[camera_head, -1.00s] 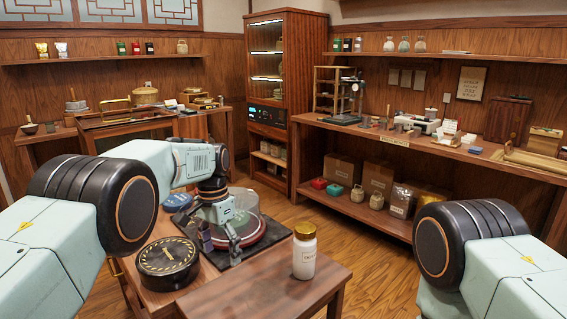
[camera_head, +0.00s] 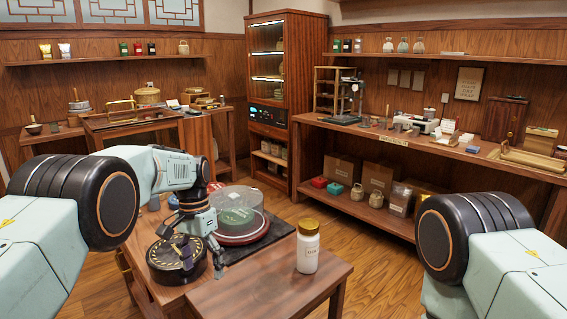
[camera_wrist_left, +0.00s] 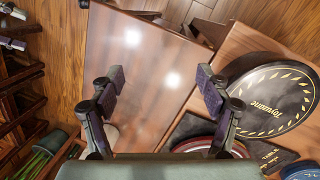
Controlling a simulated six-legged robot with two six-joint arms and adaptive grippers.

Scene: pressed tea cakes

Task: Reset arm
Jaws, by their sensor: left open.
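My left gripper (camera_head: 198,252) is open and empty in the head view. It hangs above the front of the wooden table, in front of the black round disc (camera_head: 170,268) with a yellow dashed edge, partly covering it. In the left wrist view both fingers (camera_wrist_left: 160,92) stand apart with bare wooden tabletop between them, and the disc (camera_wrist_left: 270,100) lies to their right. My right gripper is not in view; only part of my right arm shows at the right of the head view.
A clear-covered round case (camera_head: 241,212) with a red base stands on a black mat behind the gripper. A white bottle with a gold cap (camera_head: 308,250) stands on the small table (camera_head: 262,287). A long shelf bench (camera_head: 400,150) runs along the right wall. Open floor lies between.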

